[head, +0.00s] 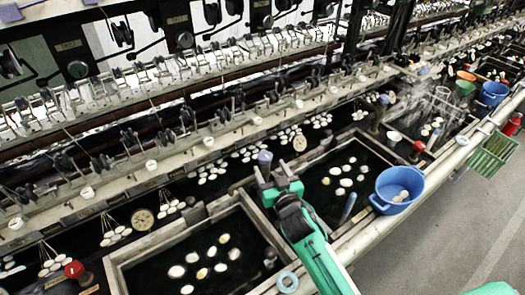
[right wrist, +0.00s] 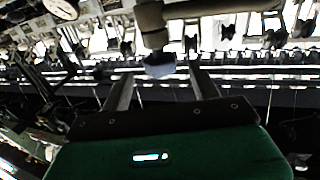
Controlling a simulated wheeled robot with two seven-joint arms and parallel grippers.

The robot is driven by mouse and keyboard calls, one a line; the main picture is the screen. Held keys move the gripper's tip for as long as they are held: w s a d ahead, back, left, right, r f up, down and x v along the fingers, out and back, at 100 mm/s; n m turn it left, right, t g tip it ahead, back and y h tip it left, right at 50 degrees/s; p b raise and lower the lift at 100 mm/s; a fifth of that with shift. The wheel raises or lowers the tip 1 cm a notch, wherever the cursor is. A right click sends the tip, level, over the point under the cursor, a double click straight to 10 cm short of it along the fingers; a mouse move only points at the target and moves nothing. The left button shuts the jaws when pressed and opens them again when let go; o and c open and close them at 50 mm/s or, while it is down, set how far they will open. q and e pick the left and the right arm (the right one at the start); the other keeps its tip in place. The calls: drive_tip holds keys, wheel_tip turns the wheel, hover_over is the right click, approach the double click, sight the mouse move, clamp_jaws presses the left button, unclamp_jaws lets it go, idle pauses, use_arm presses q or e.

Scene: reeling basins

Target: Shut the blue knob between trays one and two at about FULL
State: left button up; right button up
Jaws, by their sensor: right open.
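The blue knob (head: 265,157) stands on the divider between two dark water trays, the left tray (head: 122,262) and the right tray (head: 352,131). My right gripper (head: 266,176) is open just on the near side of the knob. In the right wrist view the blue knob (right wrist: 160,66) shows between the tips of my two open fingers (right wrist: 160,76), with a gap on each side. It sits on a grey-brown stem (right wrist: 152,22). I cannot tell any mark for FULL. My left gripper is not in view.
White cocoons (head: 222,252) float in both trays. A blue basin (head: 398,188) hangs at the right tray's front corner beside a pale rail (head: 440,165). A red knob (head: 74,269) stands at the lower left, and a round gauge (head: 299,142) lies behind the right tray.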

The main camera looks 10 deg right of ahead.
sight(263, 154)
drive_tip(key=w, duration=0.2)
drive_tip(key=w+p, duration=0.1)
drive_tip(key=w, duration=0.3)
drive_tip(key=shift+w+a+r, duration=0.1)
drive_tip(key=shift+w+a, duration=0.1)
drive_tip(key=shift+a, duration=0.2)
drive_tip(key=shift+w, duration=0.45)
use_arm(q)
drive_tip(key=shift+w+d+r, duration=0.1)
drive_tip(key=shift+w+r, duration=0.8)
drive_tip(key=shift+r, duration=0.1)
use_arm(e)
drive_tip(key=c, duration=1)
